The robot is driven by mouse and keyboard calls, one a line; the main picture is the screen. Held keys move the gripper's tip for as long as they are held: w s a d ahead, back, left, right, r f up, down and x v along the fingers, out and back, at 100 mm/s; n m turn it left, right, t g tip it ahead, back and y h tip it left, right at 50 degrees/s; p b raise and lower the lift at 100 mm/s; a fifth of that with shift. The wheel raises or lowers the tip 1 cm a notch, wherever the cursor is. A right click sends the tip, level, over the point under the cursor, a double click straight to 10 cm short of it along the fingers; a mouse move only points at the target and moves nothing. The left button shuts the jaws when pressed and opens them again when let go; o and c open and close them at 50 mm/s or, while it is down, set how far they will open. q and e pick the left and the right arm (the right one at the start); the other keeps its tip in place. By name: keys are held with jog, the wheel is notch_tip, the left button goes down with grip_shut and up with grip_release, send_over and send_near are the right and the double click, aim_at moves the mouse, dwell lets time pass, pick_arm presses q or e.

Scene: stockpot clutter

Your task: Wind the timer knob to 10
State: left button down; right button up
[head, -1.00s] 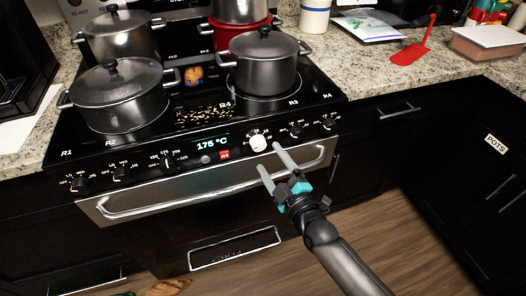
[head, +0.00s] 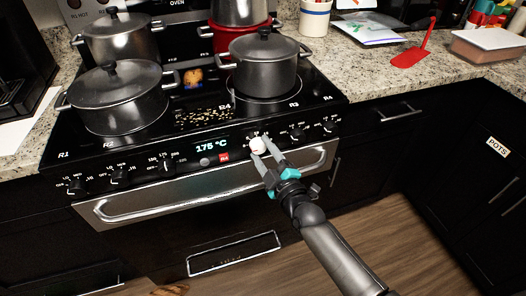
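My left gripper is not in view.
Black knobs (head: 297,133) line the panel on both sides. The steel oven handle (head: 190,198) runs just below the fingers. Pots, including a tall one (head: 264,68), stand on the cooktop. A red spatula (head: 410,60) lies on the counter at right.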

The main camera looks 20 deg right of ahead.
grip_shut()
jog(key=shift+m, duration=0.3)
jog(key=m, duration=0.4)
jog(key=shift+a+f+t, duration=0.1)
jog(key=shift+t, duration=0.2)
jog(key=m, duration=0.4)
jog(key=shift+p, duration=0.35)
jog(key=m+h, duration=0.1)
jog(key=m, duration=0.4)
jog(key=shift+a+f+t, duration=0.1)
jog(key=shift+a+t, duration=0.05)
jog(key=shift+t, duration=0.25)
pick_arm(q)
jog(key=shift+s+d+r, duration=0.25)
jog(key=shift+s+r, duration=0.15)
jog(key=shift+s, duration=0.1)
pick_arm(e)
jog(key=shift+a+m+h, duration=0.1)
jog(key=shift+m+h, duration=0.5)
jog(key=shift+m, duration=2.1)
